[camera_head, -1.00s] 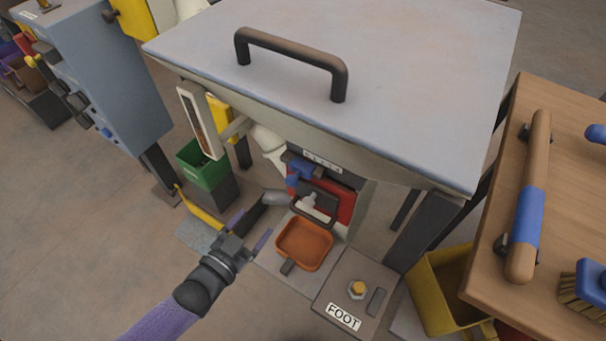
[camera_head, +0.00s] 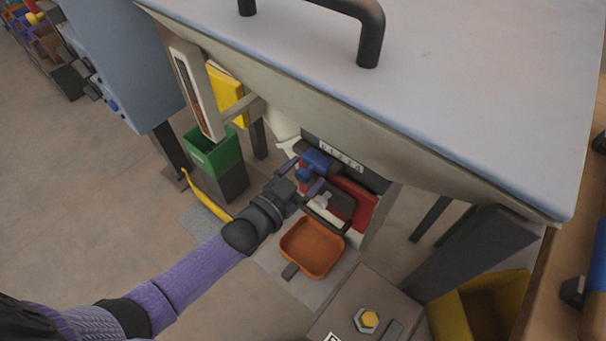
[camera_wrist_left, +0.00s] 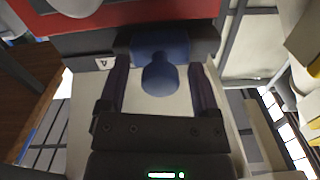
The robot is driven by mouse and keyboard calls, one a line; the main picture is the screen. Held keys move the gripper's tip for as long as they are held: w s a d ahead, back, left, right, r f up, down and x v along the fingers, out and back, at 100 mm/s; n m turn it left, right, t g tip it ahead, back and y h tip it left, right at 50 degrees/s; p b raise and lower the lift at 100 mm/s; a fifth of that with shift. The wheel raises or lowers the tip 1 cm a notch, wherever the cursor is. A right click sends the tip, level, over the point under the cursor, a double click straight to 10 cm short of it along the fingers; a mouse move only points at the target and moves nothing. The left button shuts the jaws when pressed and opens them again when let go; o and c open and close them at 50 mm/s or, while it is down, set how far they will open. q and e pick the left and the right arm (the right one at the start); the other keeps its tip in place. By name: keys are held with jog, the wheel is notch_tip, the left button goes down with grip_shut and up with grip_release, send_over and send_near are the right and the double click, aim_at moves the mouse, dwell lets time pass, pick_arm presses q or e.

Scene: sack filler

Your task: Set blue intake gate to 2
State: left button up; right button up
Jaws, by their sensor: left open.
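The blue intake gate (camera_head: 318,160) is under the front edge of the hopper, below a pale strip of small marks (camera_head: 341,155) too small to read surely. In the left wrist view, the gate's round blue knob (camera_wrist_left: 159,76) sticks out from a blue block. My left gripper (camera_head: 305,178) is open at the gate. In the wrist view its fingers stand either side of the knob, with a gap on each side. A small white label with one dark character (camera_wrist_left: 104,63) sits beside the block. My right gripper is not in view.
A red panel (camera_head: 361,204) and an orange tray (camera_head: 312,247) lie to the right of and below my gripper. A green bin (camera_head: 214,153) and yellow bent bar (camera_head: 207,200) are at left. The large grey hopper lid (camera_head: 450,80) overhangs the gate.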

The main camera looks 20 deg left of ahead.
pick_arm(q)
grip_shut()
dwell(1.3)
